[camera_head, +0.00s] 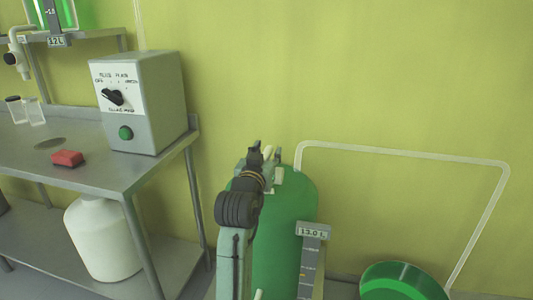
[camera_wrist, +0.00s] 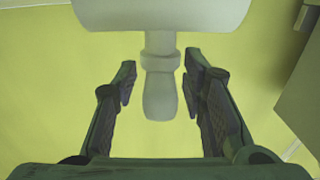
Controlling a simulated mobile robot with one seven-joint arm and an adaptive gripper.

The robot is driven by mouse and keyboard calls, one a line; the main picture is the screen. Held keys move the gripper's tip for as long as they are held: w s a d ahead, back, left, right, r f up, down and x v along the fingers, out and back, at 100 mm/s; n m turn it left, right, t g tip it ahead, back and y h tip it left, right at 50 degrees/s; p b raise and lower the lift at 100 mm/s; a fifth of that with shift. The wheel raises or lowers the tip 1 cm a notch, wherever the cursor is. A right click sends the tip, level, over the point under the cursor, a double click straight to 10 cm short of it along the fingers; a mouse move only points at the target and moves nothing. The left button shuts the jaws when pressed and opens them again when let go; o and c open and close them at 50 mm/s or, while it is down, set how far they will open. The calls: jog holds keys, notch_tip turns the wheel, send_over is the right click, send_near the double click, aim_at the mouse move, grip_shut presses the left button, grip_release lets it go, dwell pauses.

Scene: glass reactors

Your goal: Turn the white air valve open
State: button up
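My gripper (camera_head: 263,156) is at the top of the green reactor tank (camera_head: 283,240), in front of the wall. In the wrist view my gripper (camera_wrist: 160,80) is open, with one finger on each side of a white valve handle (camera_wrist: 160,98). The handle hangs from a wide white body (camera_wrist: 160,12) at the top of that view. Gaps show between the handle and both fingers, so it is not gripped. In the head view my arm and gripper hide most of the valve.
A grey control box (camera_head: 145,105) stands on the metal bench (camera_head: 95,175) at left, with a red block (camera_head: 67,158) and small jars (camera_head: 25,110). A white pipe (camera_head: 400,153) runs right from the tank. A green round vessel (camera_head: 400,283) is at bottom right.

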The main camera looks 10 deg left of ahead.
grip_shut()
